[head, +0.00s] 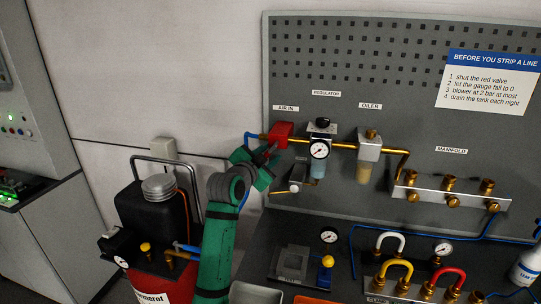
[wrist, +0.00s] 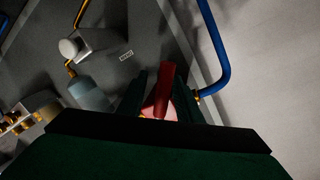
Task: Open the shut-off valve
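The shut-off valve is a red block (head: 281,132) under the AIR IN label, at the left end of the brass pipe on the grey panel. My gripper (head: 268,152) is just below and left of it, its fingers reaching up to it. In the wrist view the red valve handle (wrist: 165,88) stands between the two dark green fingers of my gripper (wrist: 160,92). A gap shows between the left finger and the handle; the right finger is very near it. Whether it touches is unclear. The valve's lower part is partly hidden by my gripper.
Right of the valve are the regulator with its gauge (head: 319,150), the oiler (head: 368,155) and the manifold (head: 450,195). A blue hose (wrist: 215,50) runs close beside my gripper. A red compressor (head: 155,270) with a black tank stands lower left. The bench below holds fittings.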

